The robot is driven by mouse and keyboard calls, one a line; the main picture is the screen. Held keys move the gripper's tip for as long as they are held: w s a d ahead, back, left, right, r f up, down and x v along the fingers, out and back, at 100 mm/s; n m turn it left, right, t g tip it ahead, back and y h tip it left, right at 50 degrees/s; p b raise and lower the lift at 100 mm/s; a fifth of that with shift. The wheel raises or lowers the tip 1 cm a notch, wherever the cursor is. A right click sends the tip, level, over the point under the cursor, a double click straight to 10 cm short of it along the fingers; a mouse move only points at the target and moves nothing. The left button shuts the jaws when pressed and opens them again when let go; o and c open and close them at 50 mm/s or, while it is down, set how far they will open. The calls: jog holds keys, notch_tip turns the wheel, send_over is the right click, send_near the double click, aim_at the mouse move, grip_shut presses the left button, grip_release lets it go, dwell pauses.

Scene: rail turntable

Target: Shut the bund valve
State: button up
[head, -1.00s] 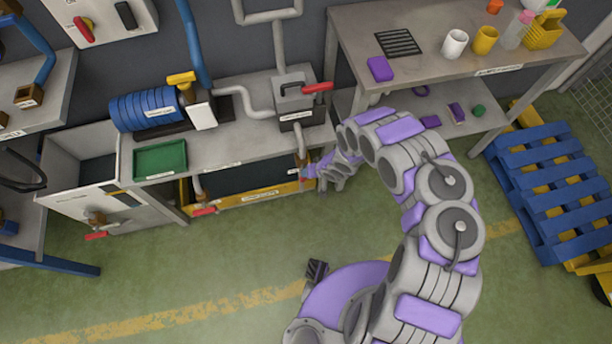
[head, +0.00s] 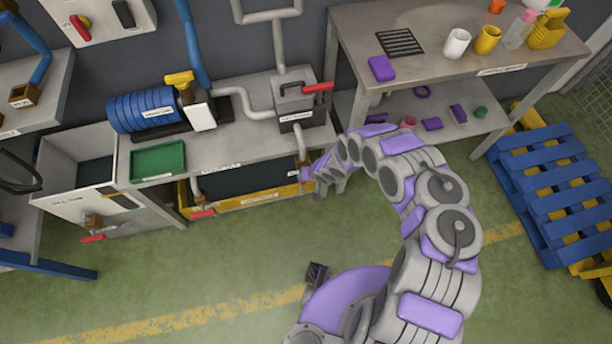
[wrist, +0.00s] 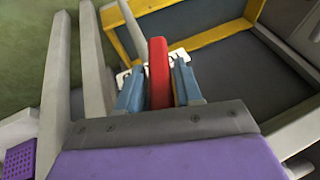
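The bund (head: 262,200) is a yellow-edged tray under the bench in the head view; its yellow rim also shows in the wrist view (wrist: 205,38). In the wrist view a red valve handle (wrist: 159,72) stands between the two blue finger pads of my gripper (wrist: 160,85). The pads sit close on both sides of it and look shut on it. In the head view my gripper (head: 308,176) is at the right end of the bund, beside a small pipe. The valve body there is mostly hidden.
Another red-handled valve (head: 203,213) is at the bund's left end, and one (head: 93,238) is on the cabinet at left. A grey box (head: 294,104) with a red lever stands on the bench. A blue pallet (head: 550,185) lies at right. The green floor in front is clear.

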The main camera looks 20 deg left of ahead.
grip_shut()
jog(key=shift+y, duration=0.4)
jog(key=shift+w+d+f+m+g+y, duration=0.1)
jog(key=shift+m+g+y, duration=0.2)
jog(key=shift+g+y, duration=0.4)
jog(key=shift+d+f+m+g+y, duration=0.1)
jog(key=shift+m+g+y, duration=0.25)
jog(key=shift+y, duration=0.65)
jog(key=shift+g+y, duration=0.45)
jog(key=shift+y, duration=0.45)
jog(key=shift+o, duration=1.5)
grip_release()
jog(key=shift+r, duration=0.1)
